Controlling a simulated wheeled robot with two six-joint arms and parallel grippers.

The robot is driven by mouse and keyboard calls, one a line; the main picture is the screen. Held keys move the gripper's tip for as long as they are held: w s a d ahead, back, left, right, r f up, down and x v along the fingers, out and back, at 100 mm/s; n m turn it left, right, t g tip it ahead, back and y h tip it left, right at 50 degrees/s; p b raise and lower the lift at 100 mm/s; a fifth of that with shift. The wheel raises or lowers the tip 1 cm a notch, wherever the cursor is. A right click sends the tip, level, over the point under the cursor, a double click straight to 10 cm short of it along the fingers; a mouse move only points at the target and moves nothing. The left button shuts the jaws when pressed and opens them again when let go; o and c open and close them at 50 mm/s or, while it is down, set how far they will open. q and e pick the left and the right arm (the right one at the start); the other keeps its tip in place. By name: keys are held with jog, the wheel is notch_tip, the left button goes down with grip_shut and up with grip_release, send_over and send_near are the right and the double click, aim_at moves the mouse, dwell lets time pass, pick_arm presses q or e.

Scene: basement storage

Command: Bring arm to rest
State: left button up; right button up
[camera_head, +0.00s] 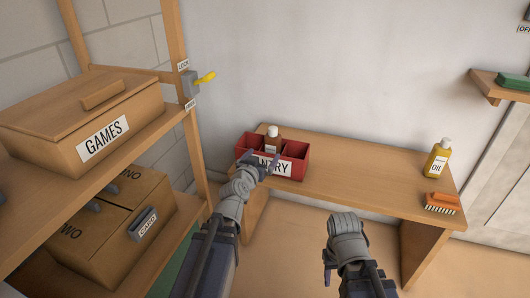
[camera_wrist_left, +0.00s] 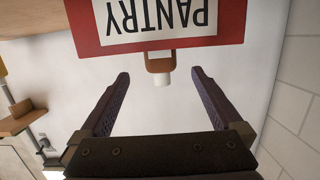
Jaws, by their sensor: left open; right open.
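My left gripper (camera_head: 258,160) is in front of the red box (camera_head: 298,167) with a PANTRY label, which stands on the wooden table (camera_head: 350,172). In the left wrist view the left gripper (camera_wrist_left: 160,85) is open, with nothing between its fingers, and the red box (camera_wrist_left: 88,40) appears upside down beyond them. A brown bottle with a white cap (camera_head: 273,140) stands in the red box. My right gripper (camera_head: 327,266) is low at the front, right of the left arm and before the table. Its fingers are mostly hidden behind its wrist, and nothing shows in it.
A yellow OIL bottle (camera_head: 437,160) and an orange brush (camera_head: 441,202) stand at the table's right. The table's middle is clear.

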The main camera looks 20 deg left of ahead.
dwell(0.4)
pick_arm(q)
jog(key=s+d+f+m+g+h+p, duration=0.1)
jog(key=s+d+f+g, duration=0.15)
jog(key=d, duration=0.25)
jog(key=s+d+f+m+g+h+p, duration=0.1)
jog(key=s+d+f+m+g, duration=0.15)
jog(key=d, duration=0.25)
jog(key=s+d+f+g+h, duration=0.2)
jog(key=d+f, duration=0.2)
jog(key=d, duration=0.1)
jog(key=s+d+f+g+y+p, duration=0.1)
jog(key=s+f+g+y, duration=0.15)
jog(key=s+g, duration=0.45)
jog(key=s+d+f+g+y+p, duration=0.1)
jog(key=s+f+g+y+p, duration=0.15)
jog(key=s, duration=0.75)
notch_tip(320, 180, up, 39)
jog(key=p, duration=3.7)
jog(key=shift+s, duration=0.3)
jog(key=shift+t, duration=0.25)
